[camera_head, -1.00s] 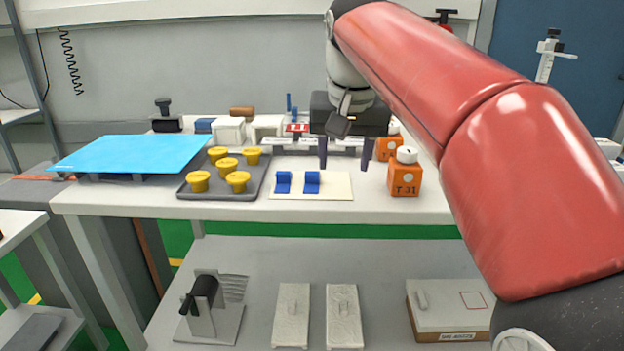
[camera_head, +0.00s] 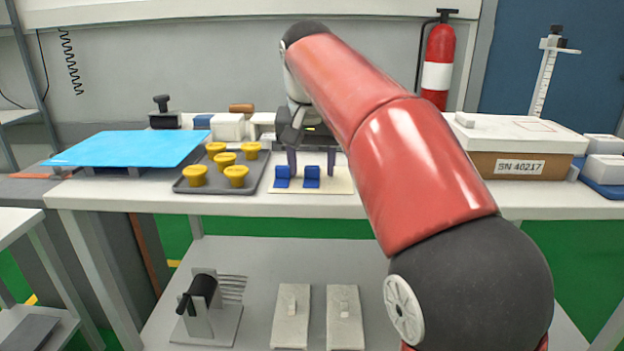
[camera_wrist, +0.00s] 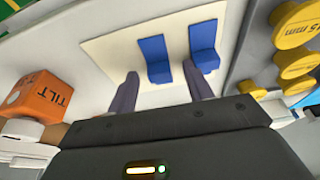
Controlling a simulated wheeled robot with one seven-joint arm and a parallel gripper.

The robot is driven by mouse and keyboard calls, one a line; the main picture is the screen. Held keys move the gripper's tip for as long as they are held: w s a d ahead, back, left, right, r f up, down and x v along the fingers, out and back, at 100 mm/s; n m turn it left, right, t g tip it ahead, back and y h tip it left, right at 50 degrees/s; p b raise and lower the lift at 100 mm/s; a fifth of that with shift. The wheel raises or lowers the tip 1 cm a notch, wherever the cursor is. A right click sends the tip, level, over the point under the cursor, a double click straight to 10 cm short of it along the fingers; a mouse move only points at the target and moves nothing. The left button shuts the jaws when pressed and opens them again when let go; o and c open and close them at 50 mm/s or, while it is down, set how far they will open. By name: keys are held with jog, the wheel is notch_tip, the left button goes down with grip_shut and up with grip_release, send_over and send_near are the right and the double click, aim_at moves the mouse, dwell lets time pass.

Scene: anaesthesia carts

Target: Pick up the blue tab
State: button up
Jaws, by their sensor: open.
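Two blue tabs stand side by side on a cream board (camera_head: 342,185) on the bench: a left one (camera_head: 283,177) and a right one (camera_head: 312,177). The task does not say which. My gripper (camera_head: 312,171) is open and empty, its fingers pointing down just behind the tabs in the head view. In the wrist view, my gripper (camera_wrist: 160,70) has one blue tab (camera_wrist: 154,55) lined up between its fingertips; this is the right one of the head view. The other tab (camera_wrist: 203,46) lies beyond the right finger. I see no contact with either tab.
A grey tray (camera_head: 208,186) with several yellow knobs stands close left of the board. An orange block (camera_wrist: 40,95) is left in the wrist view; my arm hides it in the head view. A blue sheet (camera_head: 130,148) lies farther left, a labelled box (camera_head: 518,166) to the right.

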jog(key=c, duration=1)
jog(key=shift+r, duration=0.1)
